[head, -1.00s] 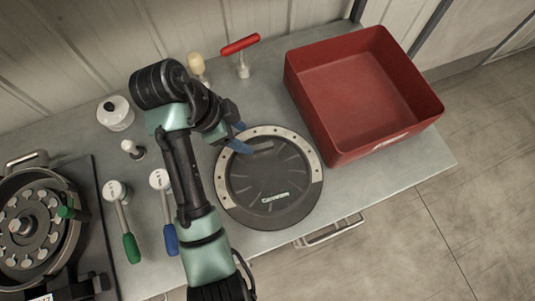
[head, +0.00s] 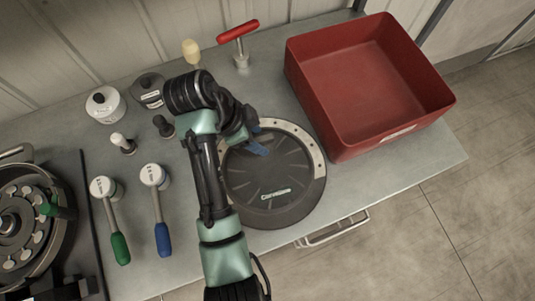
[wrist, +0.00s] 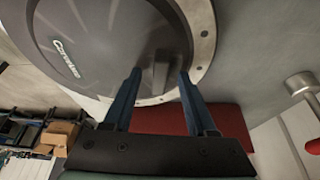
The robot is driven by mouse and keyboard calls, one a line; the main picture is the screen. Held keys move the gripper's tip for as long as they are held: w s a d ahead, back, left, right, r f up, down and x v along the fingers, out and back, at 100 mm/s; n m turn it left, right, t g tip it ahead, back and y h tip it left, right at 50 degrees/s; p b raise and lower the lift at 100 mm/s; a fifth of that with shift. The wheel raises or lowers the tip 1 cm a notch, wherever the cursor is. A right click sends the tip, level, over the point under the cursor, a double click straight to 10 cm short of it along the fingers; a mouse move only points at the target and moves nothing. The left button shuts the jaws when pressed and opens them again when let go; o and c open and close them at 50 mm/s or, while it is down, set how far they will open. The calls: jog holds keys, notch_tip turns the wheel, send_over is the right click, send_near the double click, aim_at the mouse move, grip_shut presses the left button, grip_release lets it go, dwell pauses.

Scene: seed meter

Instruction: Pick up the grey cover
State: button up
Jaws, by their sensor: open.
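The grey cover (head: 275,195) is a round dark disc with ribs and a pale, bolted ring along its far rim. It lies flat on the bench. In the wrist view the cover (wrist: 100,40) fills the upper left, with a raised grip bar (wrist: 155,77) on its face. My gripper (head: 257,138) is over the far left part of the cover with its blue fingers apart. In the wrist view my gripper (wrist: 160,78) has one fingertip on each side of the bar, with gaps showing. Nothing is held. Whether the fingertips touch the cover is unclear.
A red bin (head: 365,85) stands close right of the cover. A red T-handle tool (head: 239,40) stands behind. Green-handled (head: 118,235) and blue-handled (head: 161,230) tools lie left of my arm. The seed meter (head: 25,225) is at far left. Bare bench lies in front.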

grip_shut()
jog(key=shift+r, duration=0.1)
dwell(0.3)
